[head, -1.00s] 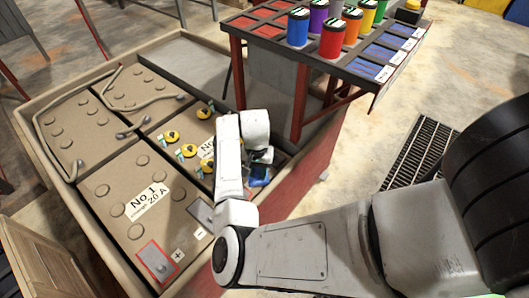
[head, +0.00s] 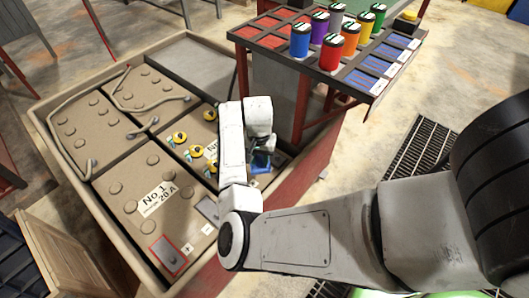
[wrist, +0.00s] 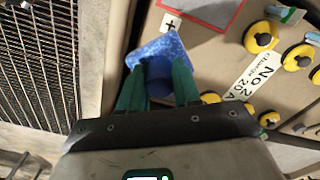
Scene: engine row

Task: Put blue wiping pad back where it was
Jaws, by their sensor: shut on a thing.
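The blue wiping pad (wrist: 158,48) is between the green fingers of my gripper (wrist: 158,78) in the wrist view. My gripper is shut on it. In the head view the pad (head: 262,162) shows as a small blue patch under my gripper (head: 262,148), near the right side of the large brown battery box (head: 190,262). The arm partly hides it there. Whether the pad touches the surface below cannot be told.
A rack (head: 370,95) of coloured cans stands behind. A floor grate (head: 420,150) lies to the right.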

